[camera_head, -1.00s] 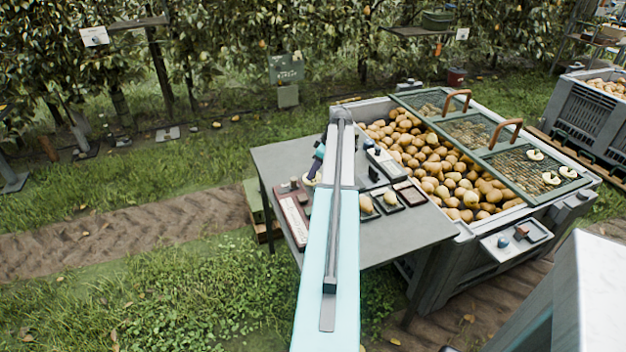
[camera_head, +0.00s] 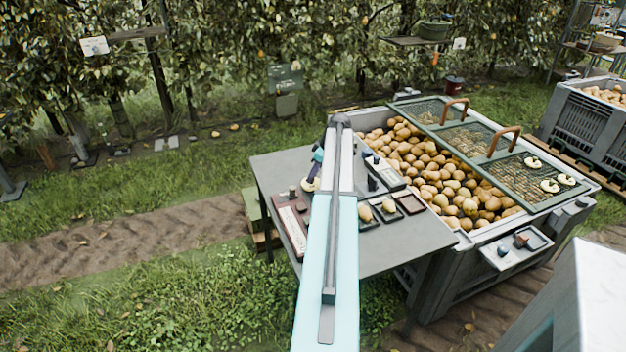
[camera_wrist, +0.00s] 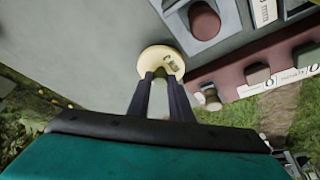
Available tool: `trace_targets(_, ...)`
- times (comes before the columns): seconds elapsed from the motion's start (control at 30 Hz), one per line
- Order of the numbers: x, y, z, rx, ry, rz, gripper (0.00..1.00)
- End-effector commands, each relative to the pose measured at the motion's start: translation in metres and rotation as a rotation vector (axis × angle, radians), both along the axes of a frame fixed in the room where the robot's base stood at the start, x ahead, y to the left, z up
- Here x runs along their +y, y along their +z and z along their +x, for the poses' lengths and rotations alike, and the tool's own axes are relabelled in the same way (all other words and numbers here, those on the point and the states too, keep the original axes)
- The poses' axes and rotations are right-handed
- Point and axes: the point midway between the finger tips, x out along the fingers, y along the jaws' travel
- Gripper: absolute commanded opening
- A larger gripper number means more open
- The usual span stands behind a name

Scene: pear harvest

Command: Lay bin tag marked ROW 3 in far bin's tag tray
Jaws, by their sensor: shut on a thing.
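A round cream tag (camera_wrist: 160,60) with a small dark mark, too small to read, is held between the two dark fingers of my gripper (camera_wrist: 161,82) in the wrist view. My gripper is shut on it, over or close to the grey table top. In the head view the tag (camera_head: 311,185) shows beside my arm, which hides part of the gripper. The far bin (camera_head: 583,115), a grey crate of pears, stands at the upper right; I cannot make out a tag tray on it.
The grey table (camera_head: 385,250) carries small trays, blocks and a red-brown rack (camera_head: 291,222). Grass lies at left.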

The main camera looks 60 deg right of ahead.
Motion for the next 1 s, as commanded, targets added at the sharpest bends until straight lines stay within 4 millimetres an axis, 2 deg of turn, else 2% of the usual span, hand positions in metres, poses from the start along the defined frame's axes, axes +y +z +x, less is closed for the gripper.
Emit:
trace_targets(0.5, -0.001, 0.068, -0.001, 0.000, -0.001, -0.001, 0.00)
trace_targets(0.7, -0.001, 0.079, -0.001, 0.000, -0.001, -0.001, 0.00)
trace_targets(1.0, -0.001, 0.080, -0.001, 0.000, -0.001, 0.000, 0.00)
